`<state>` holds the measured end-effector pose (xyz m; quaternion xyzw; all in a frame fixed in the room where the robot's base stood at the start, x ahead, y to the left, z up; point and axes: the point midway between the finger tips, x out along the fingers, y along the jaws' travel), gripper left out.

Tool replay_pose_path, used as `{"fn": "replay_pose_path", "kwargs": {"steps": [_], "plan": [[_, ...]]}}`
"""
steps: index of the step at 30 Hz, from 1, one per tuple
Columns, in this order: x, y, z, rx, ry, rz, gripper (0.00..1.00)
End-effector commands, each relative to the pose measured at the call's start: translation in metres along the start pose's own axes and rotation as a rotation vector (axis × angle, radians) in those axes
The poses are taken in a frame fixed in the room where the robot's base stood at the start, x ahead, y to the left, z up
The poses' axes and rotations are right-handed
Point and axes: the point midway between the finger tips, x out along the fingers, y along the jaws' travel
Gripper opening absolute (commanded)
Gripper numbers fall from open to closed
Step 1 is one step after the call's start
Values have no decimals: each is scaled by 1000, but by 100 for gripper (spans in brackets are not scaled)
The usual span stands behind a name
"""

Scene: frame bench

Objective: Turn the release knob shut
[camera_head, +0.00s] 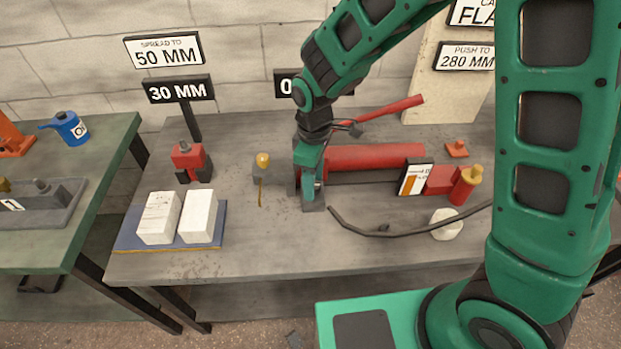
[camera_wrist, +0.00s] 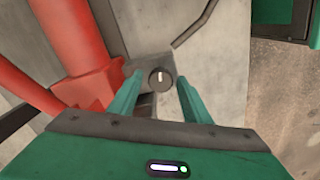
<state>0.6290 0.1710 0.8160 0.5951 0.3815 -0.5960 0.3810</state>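The release knob (camera_wrist: 160,77) is a small dark round dial with a white pointer line. In the wrist view it sits on a grey block at the end of the red hand pump (camera_wrist: 72,45). The pointer runs nearly up and down in that picture. My gripper (camera_wrist: 159,84) is open, with one finger on each side of the knob and visible gaps between. I cannot tell whether the fingertips are level with it. In the head view my gripper (camera_head: 310,178) is at the left end of the red pump cylinder (camera_head: 375,158) and mostly hides the knob area.
A red pump lever (camera_head: 385,108) rises behind my gripper. A black hose (camera_head: 385,233) curves across the bench front. A gauge card (camera_head: 414,178) stands at the cylinder's right. White blocks (camera_head: 198,217) lie on a blue mat, and a red tool (camera_head: 190,160) stands behind them.

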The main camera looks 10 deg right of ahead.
Motion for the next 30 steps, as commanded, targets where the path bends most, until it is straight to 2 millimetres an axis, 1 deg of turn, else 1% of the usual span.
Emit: {"fn": "replay_pose_path", "kwargs": {"steps": [1, 4, 6, 7, 12, 17, 23, 30], "plan": [[0, 0, 0, 0, 0, 0, 31], [0, 0, 0, 0, 0, 0, 7], [0, 0, 0, 1, 0, 1, 6], [0, -2, -7, 0, 1, 1, 6], [-1, 0, -3, 12, 3, 1, 7], [-1, 1, -2, 63, 3, 2, 7], [-1, 1, -1, 194, 3, 2, 7], [-1, 2, 0, 416, 3, 3, 7]]}}
